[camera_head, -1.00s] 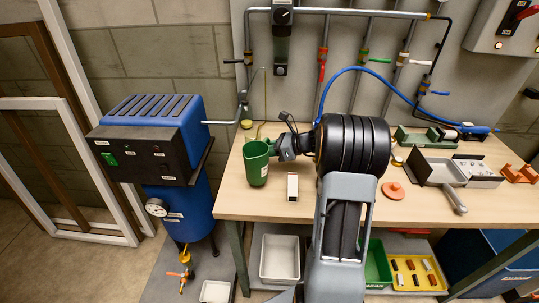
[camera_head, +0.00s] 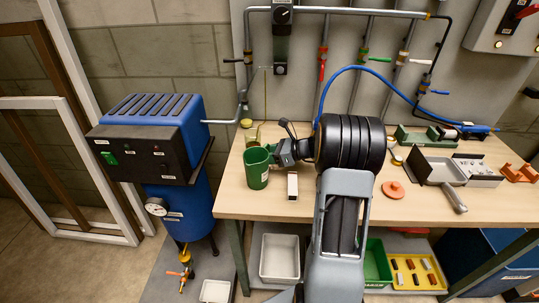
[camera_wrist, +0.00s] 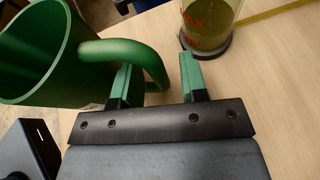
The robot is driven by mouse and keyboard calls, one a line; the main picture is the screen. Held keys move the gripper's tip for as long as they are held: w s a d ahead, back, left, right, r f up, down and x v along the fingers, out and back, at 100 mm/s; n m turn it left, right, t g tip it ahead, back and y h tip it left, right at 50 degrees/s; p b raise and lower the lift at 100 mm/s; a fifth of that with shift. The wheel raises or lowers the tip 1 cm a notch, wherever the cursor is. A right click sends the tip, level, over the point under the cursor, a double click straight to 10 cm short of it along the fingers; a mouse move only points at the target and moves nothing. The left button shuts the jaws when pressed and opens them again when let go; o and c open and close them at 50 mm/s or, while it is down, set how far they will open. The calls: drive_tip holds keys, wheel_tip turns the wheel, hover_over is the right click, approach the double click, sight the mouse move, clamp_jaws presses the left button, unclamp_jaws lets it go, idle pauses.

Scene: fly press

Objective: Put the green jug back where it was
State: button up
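The green jug (camera_head: 257,172) stands upright on the left end of the wooden workbench (camera_head: 330,205). In the wrist view the jug (camera_wrist: 32,60) fills the upper left, its handle (camera_wrist: 125,48) toward my gripper. My gripper (camera_head: 275,154) is just right of the jug, at handle height. In the wrist view my gripper (camera_wrist: 156,82) is open, its two green-padded fingers apart. The outer bend of the handle lies between the fingers, with the left finger at the handle's opening. Whether a finger touches the handle I cannot tell.
A clear vessel with red marks (camera_wrist: 210,25) stands close behind the fingers. A small white-faced block (camera_head: 292,186) is right of the jug. The blue machine (camera_head: 155,125) stands left of the bench. An orange-red disc (camera_head: 393,190) and grey tray (camera_head: 440,170) lie to the right.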

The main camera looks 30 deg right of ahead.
drive_tip(key=shift+r, duration=0.15)
drive_tip(key=shift+s+d+r, duration=0.15)
drive_tip(key=shift+d, duration=0.1)
drive_tip(key=v, duration=1.1)
drive_tip(key=shift+s, duration=0.15)
drive_tip(key=shift+d+r, duration=0.1)
